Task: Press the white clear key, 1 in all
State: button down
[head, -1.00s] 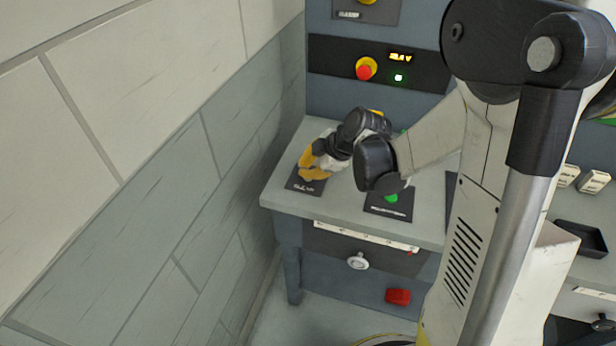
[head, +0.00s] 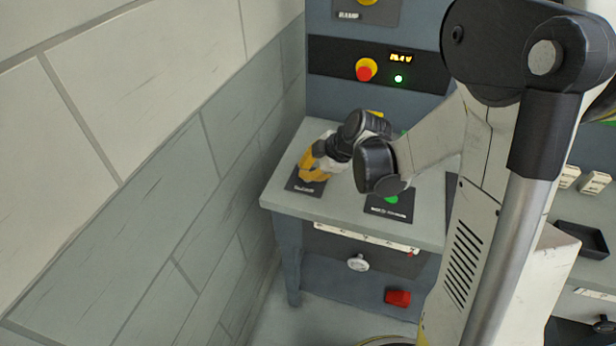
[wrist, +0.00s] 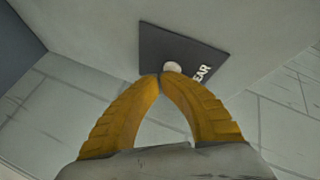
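The white clear key (wrist: 172,67) shows in the wrist view as a small round white button on a dark plate (wrist: 150,45) lettered "EAR" at its visible end. My gripper (wrist: 160,76) has its two yellow fingers brought together at the tips, with nothing between them. The fingertips overlap the key's near edge in the wrist view; I cannot tell whether they touch it. In the head view my gripper (head: 311,175) points down over the dark plate (head: 294,185) at the left end of the bench, and the key is hidden behind the fingers.
The plate lies on a grey bench (head: 345,207) beside a block wall (head: 190,130). A green button (head: 391,197) sits on another plate to the right. A red button with a yellow collar (head: 366,69) and a lit display (head: 401,58) are on the back panel.

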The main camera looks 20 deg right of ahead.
jog(key=shift+r+p, duration=0.35)
jog(key=shift+r, duration=0.35)
jog(key=shift+r+p, duration=1.9)
jog(key=shift+r, duration=0.55)
